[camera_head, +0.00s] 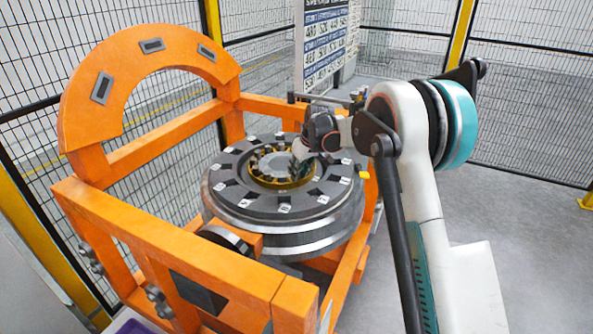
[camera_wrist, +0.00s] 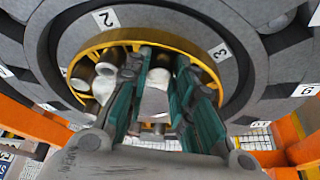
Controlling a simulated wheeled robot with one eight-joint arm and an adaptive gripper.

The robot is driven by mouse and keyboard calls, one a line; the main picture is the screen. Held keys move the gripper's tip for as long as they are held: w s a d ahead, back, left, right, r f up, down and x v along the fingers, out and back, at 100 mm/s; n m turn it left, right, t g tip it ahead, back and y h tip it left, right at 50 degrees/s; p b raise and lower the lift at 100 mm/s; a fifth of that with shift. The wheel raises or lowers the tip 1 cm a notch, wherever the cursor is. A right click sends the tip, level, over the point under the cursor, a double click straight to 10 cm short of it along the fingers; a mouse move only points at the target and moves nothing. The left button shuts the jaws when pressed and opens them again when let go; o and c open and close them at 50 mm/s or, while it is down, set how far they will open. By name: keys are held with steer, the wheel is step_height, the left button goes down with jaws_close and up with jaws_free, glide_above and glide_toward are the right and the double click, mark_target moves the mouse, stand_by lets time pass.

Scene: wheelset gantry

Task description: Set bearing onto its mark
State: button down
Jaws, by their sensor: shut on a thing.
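My gripper (camera_wrist: 157,80) reaches into the middle of the wheel in the wrist view, its teal-padded fingers shut on a light grey metal piece, seemingly the bearing (camera_wrist: 154,103). The fingers hide much of it, so I cannot tell whether it touches the seat below. A yellow ring (camera_wrist: 205,42) with several metal rollers surrounds the fingertips. White number marks stand on the dark ring around it, among them 2 (camera_wrist: 106,18) and 3 (camera_wrist: 221,52). In the head view, my gripper (camera_head: 300,157) is over the right part of the yellow ring (camera_head: 264,181).
The large grey wheel (camera_head: 283,240) lies flat in an orange gantry frame (camera_head: 170,240) with a tall arch (camera_head: 100,95) at the back left. Wire fencing (camera_head: 415,70) and a number board (camera_head: 325,45) stand behind. The floor at right is clear.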

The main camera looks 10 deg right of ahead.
steer(key=shift+w+d, duration=0.1)
steer(key=shift+d, duration=0.05)
stand_by(0.3)
steer(key=c, duration=1.4)
jaws_free()
steer(key=shift+o, duration=0.2)
steer(key=v, duration=1.2)
